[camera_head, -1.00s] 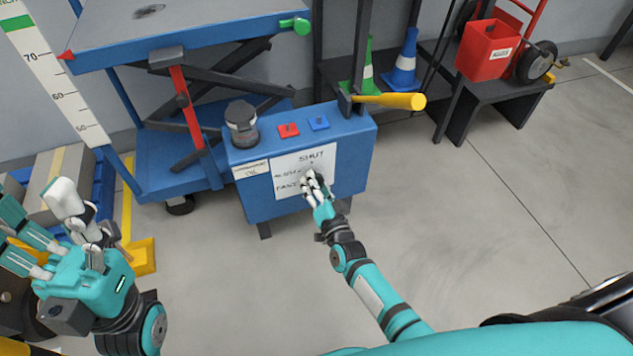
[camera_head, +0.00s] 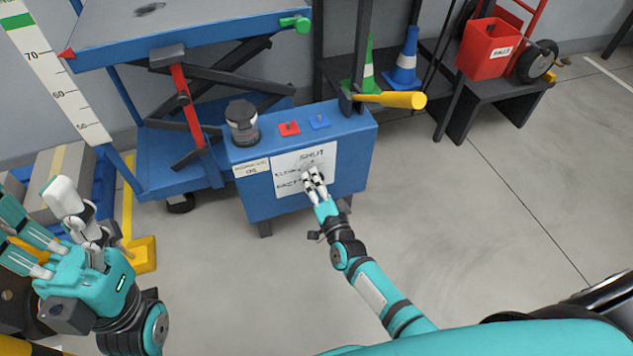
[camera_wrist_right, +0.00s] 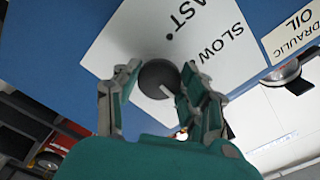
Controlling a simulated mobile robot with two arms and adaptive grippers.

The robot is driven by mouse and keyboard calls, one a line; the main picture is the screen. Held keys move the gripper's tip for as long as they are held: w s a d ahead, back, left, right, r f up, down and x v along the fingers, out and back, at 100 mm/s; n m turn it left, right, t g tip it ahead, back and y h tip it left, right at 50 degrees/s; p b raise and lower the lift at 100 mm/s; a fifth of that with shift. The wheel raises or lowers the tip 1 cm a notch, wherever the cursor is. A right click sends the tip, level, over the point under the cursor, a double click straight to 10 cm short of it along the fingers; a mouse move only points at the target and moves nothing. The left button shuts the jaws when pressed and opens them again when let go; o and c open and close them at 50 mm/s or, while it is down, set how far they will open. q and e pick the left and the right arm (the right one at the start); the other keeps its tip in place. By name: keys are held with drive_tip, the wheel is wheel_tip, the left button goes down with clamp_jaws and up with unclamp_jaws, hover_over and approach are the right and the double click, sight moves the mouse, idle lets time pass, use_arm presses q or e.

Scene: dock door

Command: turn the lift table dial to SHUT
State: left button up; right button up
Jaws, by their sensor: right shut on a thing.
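The lift table dial (camera_wrist_right: 158,78) is a dark round knob on a white label plate (camera_head: 318,158) on the front of the blue power unit (camera_head: 222,155). The plate reads SHUT at the top, with SLOW and FAST below at left. My right gripper (camera_head: 313,182) covers the dial in the head view. In the right wrist view my right gripper (camera_wrist_right: 162,92) has its fingers on both sides of the dial, shut on it. A pale pointer mark on the knob shows, but its setting is hard to read. My left gripper (camera_head: 65,215) is at the lower left, away from the unit, its fingers apart and empty.
The blue lift table (camera_head: 180,35) stands behind at left, beside a height scale (camera_head: 55,75). A yellow handle (camera_head: 390,100) juts out at right.

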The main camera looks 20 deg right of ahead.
drive_tip(key=o, duration=1.2)
drive_tip(key=s, duration=1.2)
drive_tip(key=shift+d, duration=0.2)
